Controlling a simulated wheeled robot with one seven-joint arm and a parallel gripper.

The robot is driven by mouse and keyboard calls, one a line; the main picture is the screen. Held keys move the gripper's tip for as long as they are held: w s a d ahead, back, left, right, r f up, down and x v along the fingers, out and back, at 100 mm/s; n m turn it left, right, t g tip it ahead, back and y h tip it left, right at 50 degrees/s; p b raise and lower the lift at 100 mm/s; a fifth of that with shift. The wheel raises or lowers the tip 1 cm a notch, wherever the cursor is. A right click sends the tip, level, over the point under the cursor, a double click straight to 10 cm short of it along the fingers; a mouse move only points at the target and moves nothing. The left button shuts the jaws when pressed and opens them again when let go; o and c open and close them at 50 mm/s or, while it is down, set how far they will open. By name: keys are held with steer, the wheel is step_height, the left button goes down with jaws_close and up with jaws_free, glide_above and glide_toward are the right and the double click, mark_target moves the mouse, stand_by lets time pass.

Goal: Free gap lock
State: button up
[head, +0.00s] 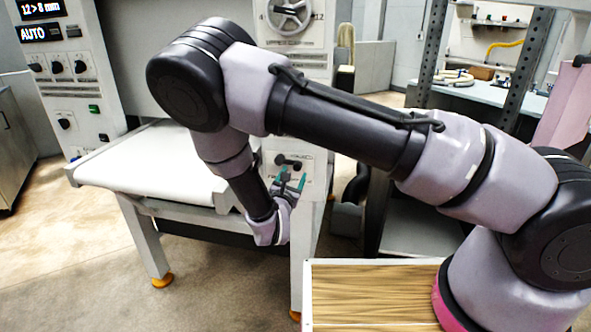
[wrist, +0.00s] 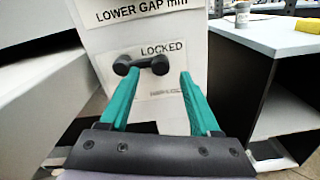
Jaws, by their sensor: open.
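The gap lock is a black two-knobbed handle (wrist: 141,62), lying roughly level on a white panel. It sits beside the word LOCKED and below a LOWER GAP mm label; a lower label is too blurred to read. In the head view the black handle (head: 289,161) is on the white post at the right of the machine. My gripper (wrist: 158,78) has teal fingers, open and empty, pointing at the panel. The handle appears just ahead of and between the fingertips; I cannot tell whether they touch it. In the head view my gripper (head: 292,181) is just below the handle.
A handwheel (head: 289,16) is higher on the same post. A white table bed (head: 150,165) lies left of my arm. A control panel (head: 65,70) reads 12 > 8 mm and AUTO. A wood-topped box (head: 370,295) is in front. A white-topped bench (wrist: 265,35) stands right.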

mark_target(297, 168)
steer(key=shift+w+d, duration=0.25)
steer(key=shift+w, duration=0.85)
steer(key=shift+w+d, duration=0.25)
steer(key=shift+w, duration=0.85)
jaws_close()
